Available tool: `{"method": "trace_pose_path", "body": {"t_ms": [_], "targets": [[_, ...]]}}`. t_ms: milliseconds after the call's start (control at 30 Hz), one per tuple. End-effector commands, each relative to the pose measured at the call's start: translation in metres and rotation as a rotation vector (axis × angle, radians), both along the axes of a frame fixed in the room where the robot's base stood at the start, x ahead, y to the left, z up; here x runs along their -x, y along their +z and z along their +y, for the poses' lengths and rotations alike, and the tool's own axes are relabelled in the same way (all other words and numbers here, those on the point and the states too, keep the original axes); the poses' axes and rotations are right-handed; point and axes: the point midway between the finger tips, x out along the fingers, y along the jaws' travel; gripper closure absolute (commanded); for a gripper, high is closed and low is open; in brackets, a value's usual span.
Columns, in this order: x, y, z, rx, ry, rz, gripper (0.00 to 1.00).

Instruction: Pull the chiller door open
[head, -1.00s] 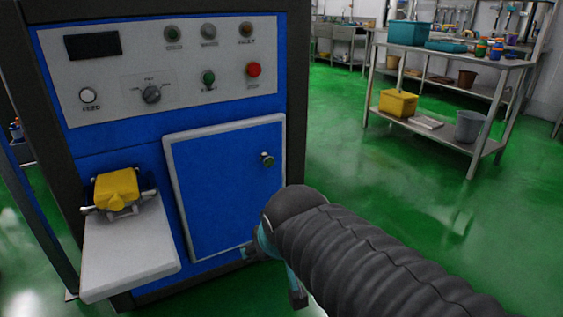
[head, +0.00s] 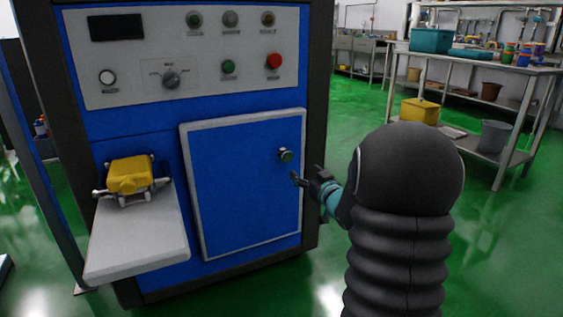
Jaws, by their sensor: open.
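The chiller door (head: 240,195) is a blue panel with a light grey frame on the front of the blue machine. It looks shut. Its small round knob (head: 285,155) sits near the upper right of the panel. My gripper (head: 304,178) is open, just below and to the right of the knob, and appears apart from it. Its dark fingers point left toward the door. My arm covers the floor to the right of the machine.
A grey control panel (head: 145,85) with buttons and a dial is above the door. A white shelf (head: 140,245) with a yellow clamp-like part (head: 130,175) juts out at left. A metal rack (head: 470,64) with bins stands behind at right. Green floor lies open between.

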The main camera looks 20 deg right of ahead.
Motion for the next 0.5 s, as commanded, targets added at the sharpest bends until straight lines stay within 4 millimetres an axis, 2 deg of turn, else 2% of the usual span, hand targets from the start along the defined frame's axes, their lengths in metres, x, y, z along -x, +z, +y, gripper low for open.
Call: {"method": "trace_pose_path", "body": {"t_ms": [233, 500], "targets": [[-0.015, -0.005, -0.002, -0.009, 0.021, -0.022, 0.28], [-0.062, -0.005, 0.000, -0.008, 0.021, -0.021, 0.28]]}}
